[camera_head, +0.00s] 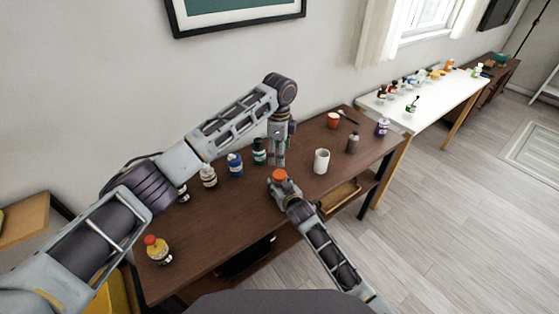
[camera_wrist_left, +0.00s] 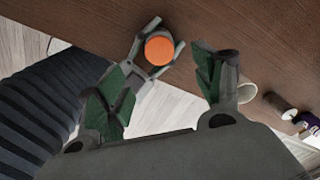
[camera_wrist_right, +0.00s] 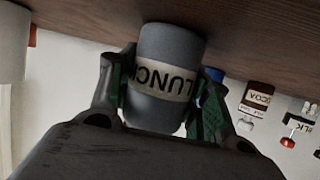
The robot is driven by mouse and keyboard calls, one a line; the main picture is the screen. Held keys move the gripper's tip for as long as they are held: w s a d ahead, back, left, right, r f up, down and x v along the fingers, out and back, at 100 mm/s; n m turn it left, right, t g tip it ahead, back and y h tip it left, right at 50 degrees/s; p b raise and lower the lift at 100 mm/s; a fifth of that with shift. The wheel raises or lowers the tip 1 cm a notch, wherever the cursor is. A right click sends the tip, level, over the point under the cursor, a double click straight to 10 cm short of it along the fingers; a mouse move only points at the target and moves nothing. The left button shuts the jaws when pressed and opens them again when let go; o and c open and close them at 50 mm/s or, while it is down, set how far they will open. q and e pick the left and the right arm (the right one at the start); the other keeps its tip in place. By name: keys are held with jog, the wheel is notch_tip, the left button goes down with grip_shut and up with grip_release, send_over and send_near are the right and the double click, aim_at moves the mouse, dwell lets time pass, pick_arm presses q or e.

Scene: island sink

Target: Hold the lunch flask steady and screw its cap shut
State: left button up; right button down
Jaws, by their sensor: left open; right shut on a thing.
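The grey lunch flask (camera_wrist_right: 170,45), with a pale LUNCH label, stands upright at the wooden tabletop in the right wrist view. My right gripper (camera_wrist_right: 165,95) is shut around its sides; in the head view this gripper (camera_head: 281,186) is near the table's front edge. The orange cap (camera_head: 279,175) shows on top of the flask, and also in the left wrist view (camera_wrist_left: 159,51). I cannot tell how tightly it sits. My left gripper (camera_head: 278,161) is open, pointing down above the cap and apart from it.
A yellow bottle (camera_head: 157,251) is at the near left. Bare tabletop (camera_head: 215,222) lies front left.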

pick_arm(q)
jog(key=shift+r, duration=1.15)
pick_arm(e)
jog(key=c, duration=0.6)
grip_release()
jog(key=shift+s+d, duration=0.1)
jog(key=shift+s, duration=0.1)
jog(key=shift+v, duration=5.75)
jog(key=shift+r, duration=0.1)
pick_arm(q)
jog(key=shift+s+f, duration=0.1)
pick_arm(e)
jog(key=shift+s, duration=0.1)
